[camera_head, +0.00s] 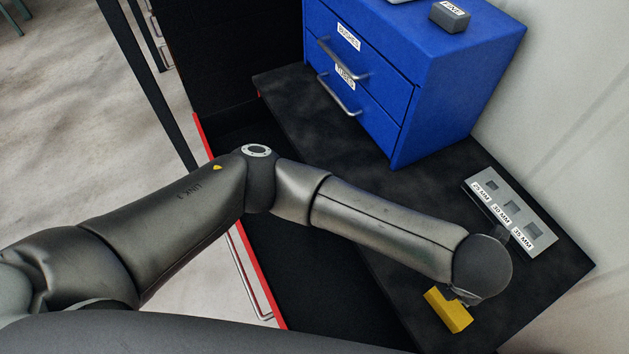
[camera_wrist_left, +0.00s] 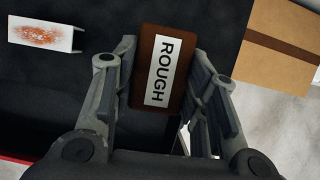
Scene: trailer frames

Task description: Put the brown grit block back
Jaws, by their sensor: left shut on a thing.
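The brown grit block (camera_wrist_left: 145,60), with a white label reading ROUGH, sits between the two fingers of my left gripper (camera_wrist_left: 166,62) in the left wrist view. The gripper is shut on it. In the head view my left arm reaches across the dark bench top to the right, and its wrist hides most of the gripper (camera_head: 463,296) and the brown block. A grey block (camera_head: 450,17) labelled FINE lies on top of the blue drawer cabinet (camera_head: 455,75). My right gripper is not in view.
A yellow block (camera_head: 448,311) is beside my left wrist. A grey tray (camera_head: 543,240) with slots marked 25, 30 and 35 MM lies near the wall. A red-edged drawer (camera_head: 246,270) stands open. The wrist view shows a cardboard box (camera_wrist_left: 275,70) and an orange-smeared white item (camera_wrist_left: 40,34).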

